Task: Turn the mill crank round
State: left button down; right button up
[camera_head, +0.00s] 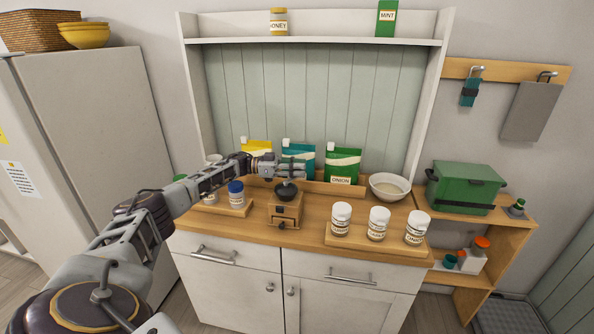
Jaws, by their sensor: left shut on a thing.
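The mill (285,212) is a small brown wooden box with a dark round top, standing on the wooden counter (305,232) left of the middle. My left arm comes in from the lower left, and my left gripper (299,170) is just above and behind the mill's top. It is shut on what appears to be the crank's handle. The crank itself is mostly hidden by the gripper and too small to make out. My right gripper is not in view.
Jars with white lids (378,222) stand on a board right of the mill. A blue-lidded jar (236,195) stands close on its left. Pouches (342,165) line the back, and a white bowl (389,187) stands at the right. The front counter edge near the mill is clear.

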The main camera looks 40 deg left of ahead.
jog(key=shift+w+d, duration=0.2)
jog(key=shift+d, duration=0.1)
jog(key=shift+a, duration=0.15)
pick_arm(q)
jog(key=c, duration=1.2)
grip_release()
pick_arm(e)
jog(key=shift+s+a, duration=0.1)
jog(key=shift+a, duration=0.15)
pick_arm(q)
jog(key=shift+v, duration=5.95)
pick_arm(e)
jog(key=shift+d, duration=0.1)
